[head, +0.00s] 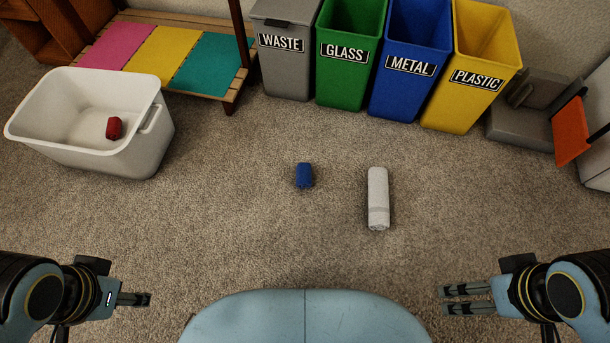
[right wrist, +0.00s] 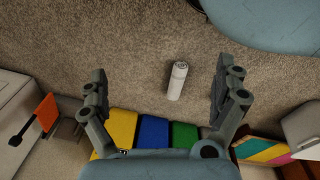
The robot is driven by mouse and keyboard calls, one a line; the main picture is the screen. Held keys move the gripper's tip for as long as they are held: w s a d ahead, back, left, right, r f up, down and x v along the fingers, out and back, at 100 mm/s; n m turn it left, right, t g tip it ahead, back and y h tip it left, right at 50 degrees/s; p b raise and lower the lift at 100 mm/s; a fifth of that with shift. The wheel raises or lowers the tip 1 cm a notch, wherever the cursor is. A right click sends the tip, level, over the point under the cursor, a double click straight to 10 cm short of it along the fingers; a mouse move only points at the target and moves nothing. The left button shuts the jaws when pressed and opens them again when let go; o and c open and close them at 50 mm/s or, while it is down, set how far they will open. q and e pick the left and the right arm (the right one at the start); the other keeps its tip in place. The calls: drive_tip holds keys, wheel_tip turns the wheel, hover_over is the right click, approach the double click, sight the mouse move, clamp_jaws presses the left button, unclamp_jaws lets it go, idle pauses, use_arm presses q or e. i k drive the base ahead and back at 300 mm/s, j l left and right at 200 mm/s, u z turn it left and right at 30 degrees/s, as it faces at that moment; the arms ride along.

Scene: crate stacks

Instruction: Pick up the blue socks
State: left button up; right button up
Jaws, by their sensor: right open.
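The blue socks (head: 304,175), a small rolled bundle, lie on the carpet in the middle of the head view. My right gripper (head: 445,299) is open and empty, low at the right of the head view, well apart from the socks. In the right wrist view its two fingers stand wide apart (right wrist: 160,95), and I cannot make out the socks there. My left gripper (head: 133,299) is low at the left, apart from the socks. Its fingers show edge-on, so I cannot tell whether it is open.
A white rolled towel (head: 378,195) lies right of the socks and shows in the right wrist view (right wrist: 177,80). A white tub (head: 80,155) at the left holds a red bundle (head: 114,128). Several labelled bins, including a green one (head: 345,75), line the back. Carpet around the socks is clear.

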sight(304, 174)
drive_tip(key=j+z, duration=0.1)
drive_tip(key=z, duration=0.25)
drive_tip(key=i+j+z, duration=0.1)
drive_tip(key=z, duration=0.2)
drive_tip(key=i+j+z, duration=0.15)
drive_tip(key=j, duration=0.5)
drive_tip(key=i+j+z, duration=0.2)
drive_tip(key=j, duration=0.45)
drive_tip(key=j+z, duration=0.15)
drive_tip(key=j, duration=0.5)
drive_tip(key=k, duration=0.05)
